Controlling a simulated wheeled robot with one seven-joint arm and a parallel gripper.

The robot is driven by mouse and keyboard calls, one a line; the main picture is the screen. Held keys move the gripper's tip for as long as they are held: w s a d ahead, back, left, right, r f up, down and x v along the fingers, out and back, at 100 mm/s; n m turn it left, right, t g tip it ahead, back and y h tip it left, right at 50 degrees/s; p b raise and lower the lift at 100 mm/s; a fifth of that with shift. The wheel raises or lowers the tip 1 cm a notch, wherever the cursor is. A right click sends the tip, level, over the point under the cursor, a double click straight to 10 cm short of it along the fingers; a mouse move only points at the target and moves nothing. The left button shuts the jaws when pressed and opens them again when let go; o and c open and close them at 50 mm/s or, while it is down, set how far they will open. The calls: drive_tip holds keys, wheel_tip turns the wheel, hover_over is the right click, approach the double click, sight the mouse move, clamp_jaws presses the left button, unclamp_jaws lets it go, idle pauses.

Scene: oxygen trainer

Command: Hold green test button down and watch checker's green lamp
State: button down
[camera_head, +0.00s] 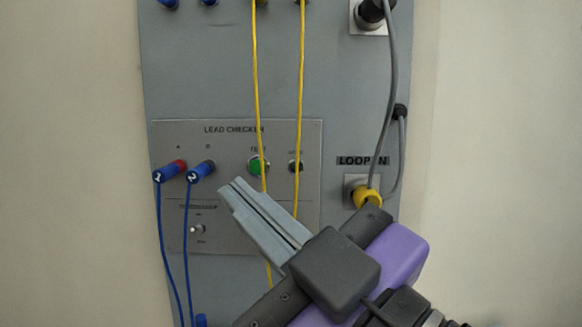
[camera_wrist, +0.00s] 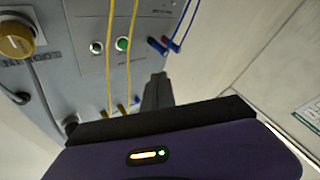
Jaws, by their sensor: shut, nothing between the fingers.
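The green test button (camera_head: 254,166) is on the lead checker panel (camera_head: 230,132), with a yellow cord hanging across its right part. It also shows in the wrist view (camera_wrist: 121,44). Right of it in the head view is a small round fitting (camera_head: 294,166), probably the lamp, partly behind another yellow cord; it looks dark. The same fitting shows in the wrist view (camera_wrist: 96,47). My gripper (camera_head: 230,186) is shut and empty, its tips below and left of the button in the head view. The tips also show in the wrist view (camera_wrist: 158,77), apart from the button.
Blue plugs 1 (camera_head: 169,172) and 2 (camera_head: 200,172) sit left of the button, with blue leads hanging down. Two yellow cords (camera_head: 301,80) hang down the board. A small toggle switch (camera_head: 197,229) is lower left. A yellow connector (camera_head: 366,196) with a grey cable is at right.

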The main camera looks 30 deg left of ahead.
drive_tip(key=shift+w+a+b, duration=0.2)
drive_tip(key=shift+w+a, duration=0.45)
drive_tip(key=shift+w, duration=0.45)
drive_tip(key=shift+w+a+b, duration=0.15)
drive_tip(key=shift+w+a, duration=0.55)
drive_tip(key=shift+w, duration=0.35)
drive_tip(key=shift+w+a+b, duration=0.2)
drive_tip(key=shift+w+a, duration=0.45)
drive_tip(key=shift+w, duration=0.45)
drive_tip(key=shift+w, duration=0.1)
drive_tip(key=shift+w+a, duration=0.2)
drive_tip(key=shift+w, duration=0.05)
drive_tip(key=shift+w+a+b, duration=0.2)
drive_tip(key=shift+w+b, duration=0.15)
drive_tip(key=shift+b, duration=0.05)
idle(1.0)
drive_tip(key=shift+s, duration=0.1)
drive_tip(key=shift+s+d, duration=0.4)
drive_tip(key=shift+s, duration=0.15)
drive_tip(key=shift+s+d, duration=0.45)
drive_tip(key=shift+s, duration=0.25)
drive_tip(key=shift+s+d, duration=0.4)
drive_tip(key=shift+s, duration=0.35)
drive_tip(key=shift+s+d, duration=0.45)
drive_tip(key=shift+s, duration=0.25)
